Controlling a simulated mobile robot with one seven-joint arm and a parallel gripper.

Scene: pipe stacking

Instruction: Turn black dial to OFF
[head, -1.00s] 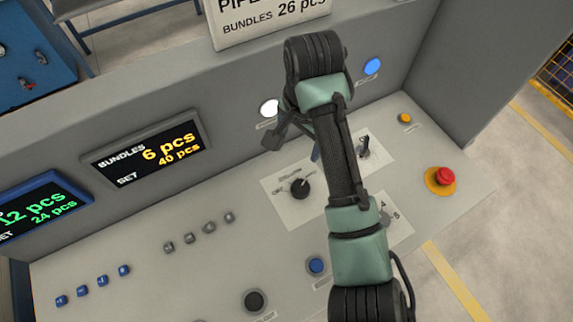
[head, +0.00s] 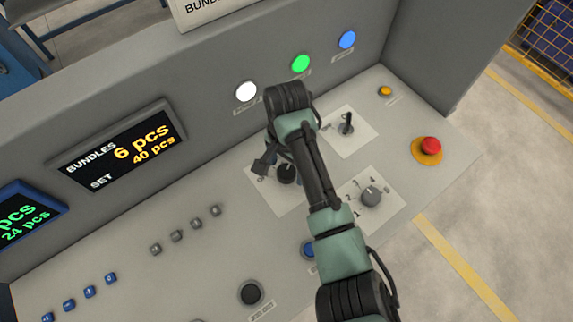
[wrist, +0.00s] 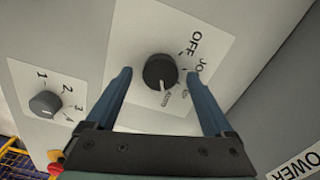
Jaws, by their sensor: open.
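The black dial (wrist: 160,72) sits on a white label plate (wrist: 205,30) in the wrist view. The plate reads OFF, JOG and AUTO, and the dial's white mark appears to face the AUTO side. My gripper (wrist: 158,80) is open, with one blue finger on each side of the dial in the picture; contact cannot be told. In the head view the black dial (head: 287,174) is partly hidden by my gripper (head: 264,166), which hangs just left of it over the plate.
A grey numbered dial (head: 371,196) and a toggle switch (head: 347,124) stand to the right. A red emergency button (head: 431,146) is farther right. White (head: 246,91), green (head: 300,63) and blue (head: 347,39) lamps line the panel's back wall. Small buttons stand at left.

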